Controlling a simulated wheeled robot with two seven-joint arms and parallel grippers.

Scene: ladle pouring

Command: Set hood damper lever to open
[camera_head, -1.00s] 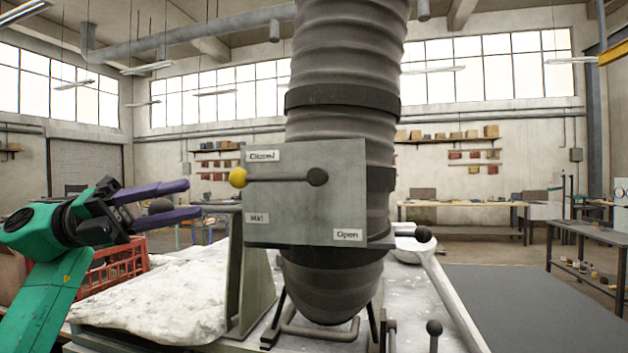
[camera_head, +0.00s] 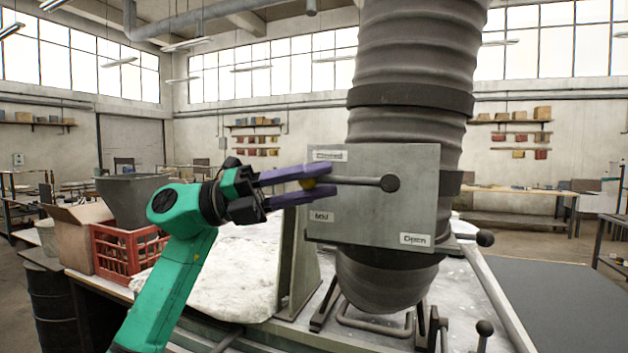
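The damper lever (camera_head: 355,180) is a dark rod on a grey plate (camera_head: 375,215) fixed to the front of the ribbed duct (camera_head: 405,80). A "Mid" label (camera_head: 321,216) is at the lower left and the "Open" label (camera_head: 415,239) at the lower right. My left gripper (camera_head: 318,183) has its purple fingers spread above and below the knob, which is partly hidden. Contact cannot be told. My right gripper is not in view.
A bench with a whitish heap (camera_head: 235,270) stands below the plate, with a grey upright support (camera_head: 299,260) beside it. A red crate (camera_head: 125,252) is at the left. Dark ball-ended handles (camera_head: 485,239) stick out at the right.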

